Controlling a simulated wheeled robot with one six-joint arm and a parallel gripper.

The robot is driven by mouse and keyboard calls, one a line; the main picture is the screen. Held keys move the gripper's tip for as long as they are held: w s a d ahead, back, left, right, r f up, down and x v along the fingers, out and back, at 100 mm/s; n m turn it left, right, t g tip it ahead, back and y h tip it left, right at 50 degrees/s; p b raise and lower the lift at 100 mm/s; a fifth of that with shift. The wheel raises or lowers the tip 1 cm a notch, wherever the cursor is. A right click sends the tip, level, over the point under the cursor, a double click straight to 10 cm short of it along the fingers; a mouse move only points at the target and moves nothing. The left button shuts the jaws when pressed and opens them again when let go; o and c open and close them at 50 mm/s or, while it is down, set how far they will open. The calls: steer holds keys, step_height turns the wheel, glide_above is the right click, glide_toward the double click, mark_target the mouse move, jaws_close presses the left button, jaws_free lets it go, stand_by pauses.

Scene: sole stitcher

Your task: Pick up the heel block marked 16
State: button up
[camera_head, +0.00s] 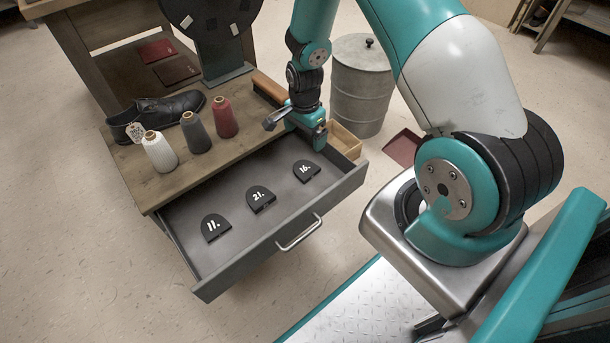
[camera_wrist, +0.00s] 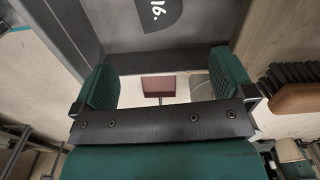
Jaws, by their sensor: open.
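The heel block marked 16 (camera_head: 306,171) is a dark, round-topped piece lying flat at the right end of the open drawer (camera_head: 240,252). In the wrist view part of this block (camera_wrist: 158,14) shows at the top edge, with its number visible. My gripper (camera_head: 318,138) is above the drawer's right end, near the block and apart from it. In the wrist view my gripper (camera_wrist: 167,88) has its two green fingers wide apart, with nothing between them. Heel blocks marked 21 (camera_head: 260,199) and 11 (camera_head: 215,228) lie further left in the drawer.
Thread spools in white (camera_head: 160,152), grey (camera_head: 196,132) and red (camera_head: 224,118) stand on the bench top (camera_head: 150,185) behind the drawer, beside a black shoe (camera_head: 165,109). A brush (camera_head: 268,88) lies at the bench's right end. A metal bin (camera_head: 361,90) stands behind.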

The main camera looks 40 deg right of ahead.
mark_target(304, 168)
step_height(304, 168, down, 14)
steer(key=b, duration=0.4)
steer(key=shift+a+r+b, duration=0.1)
steer(key=shift+a+b, duration=0.05)
steer(key=shift+b, duration=0.2)
steer(key=shift+r, duration=0.1)
steer(key=c, duration=0.9)
